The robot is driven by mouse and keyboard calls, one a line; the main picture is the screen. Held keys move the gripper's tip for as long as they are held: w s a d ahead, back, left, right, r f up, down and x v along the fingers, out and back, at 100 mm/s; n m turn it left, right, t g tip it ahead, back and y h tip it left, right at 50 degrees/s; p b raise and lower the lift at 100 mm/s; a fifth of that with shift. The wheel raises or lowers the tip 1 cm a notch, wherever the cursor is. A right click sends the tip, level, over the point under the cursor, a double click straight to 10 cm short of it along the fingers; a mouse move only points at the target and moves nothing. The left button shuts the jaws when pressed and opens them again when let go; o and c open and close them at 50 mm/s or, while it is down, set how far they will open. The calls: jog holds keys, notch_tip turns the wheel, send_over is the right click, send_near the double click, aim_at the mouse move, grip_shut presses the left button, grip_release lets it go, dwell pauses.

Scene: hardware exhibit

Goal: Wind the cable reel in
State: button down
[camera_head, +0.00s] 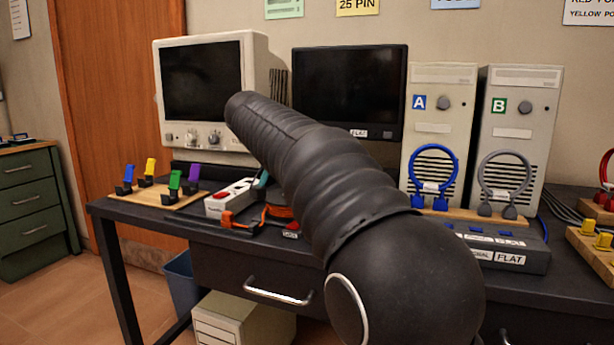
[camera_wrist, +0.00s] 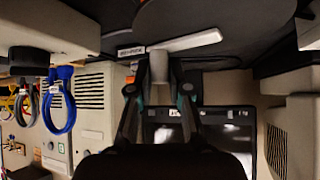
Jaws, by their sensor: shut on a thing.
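The cable reel shows in the wrist view as a dark round disc (camera_wrist: 215,14) at the top, with a pale crank bar (camera_wrist: 188,41) across it. A grey knob (camera_wrist: 160,66) stands at the bar's left end. My gripper (camera_wrist: 161,80) is shut on this knob, one finger on each side.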

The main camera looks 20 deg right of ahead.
jog(key=m+g+p, duration=0.1)
jog(key=m, duration=0.1)
jog(key=s+a+m+g+h+p, duration=0.1)
jog(key=m+g+p, duration=0.1)
jog(key=shift+s+r, duration=0.15)
jog(key=shift+s+a+m+g+h+p, duration=0.2)
jog(key=shift+m+g+p, duration=0.3)
jog(key=shift+m, duration=0.25)
jog(key=shift+s+a+m+g+h+p, duration=0.15)
jog(key=shift+m+g+p, duration=0.25)
jog(key=shift+m+g, duration=0.3)
jog(key=shift+f, duration=0.2)
jog(key=c, duration=1.1)
grip_release()
jog(key=shift+v, duration=3.8)
jog(key=shift+s, duration=0.1)
